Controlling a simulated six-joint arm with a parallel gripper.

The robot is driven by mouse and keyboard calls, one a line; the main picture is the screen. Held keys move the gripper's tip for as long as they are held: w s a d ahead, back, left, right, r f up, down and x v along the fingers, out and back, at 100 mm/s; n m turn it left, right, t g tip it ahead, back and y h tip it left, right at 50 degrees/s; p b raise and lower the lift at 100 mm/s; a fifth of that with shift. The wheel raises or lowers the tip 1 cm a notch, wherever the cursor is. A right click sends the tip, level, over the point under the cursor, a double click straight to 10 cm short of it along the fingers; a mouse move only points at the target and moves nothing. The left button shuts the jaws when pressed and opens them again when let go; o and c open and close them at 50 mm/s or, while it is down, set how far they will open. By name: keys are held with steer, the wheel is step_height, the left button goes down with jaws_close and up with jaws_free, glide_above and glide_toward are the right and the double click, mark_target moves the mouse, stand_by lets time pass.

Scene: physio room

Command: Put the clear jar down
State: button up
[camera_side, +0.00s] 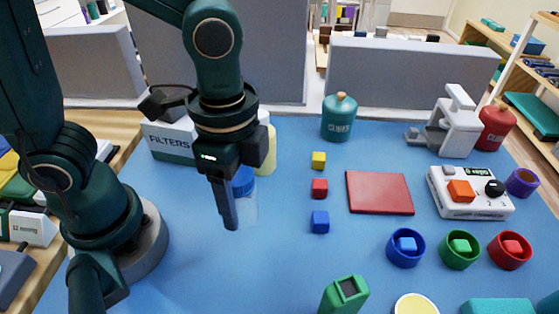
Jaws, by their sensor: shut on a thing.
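The clear jar (250,209) has a blue lid (243,182) and stands upright at the left middle of the blue mat (285,270). My gripper (233,212) points down at the jar and is shut on it. A dark finger covers the jar's left side; the other finger is hidden. I cannot tell whether the jar's base touches the mat or hangs slightly above it.
A FILTERS box (170,138) and a yellow bottle (268,150) stand behind the jar. A green device (343,295) is in front. The mat left of the device is clear.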

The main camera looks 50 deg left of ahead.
steer(key=d+f, duration=0.1)
steer(key=d, duration=0.1)
steer(key=s+d+f, duration=0.1)
steer(key=d, duration=0.1)
steer(key=s+d+f, duration=0.1)
steer(key=shift+s+d+f, duration=0.2)
steer(key=shift+d+f, duration=0.15)
steer(key=shift+d, duration=0.05)
steer(key=shift+f, duration=2.05)
steer(key=shift+f, duration=0.1)
steer(key=o, duration=1.4)
steer(key=shift+c, duration=0.2)
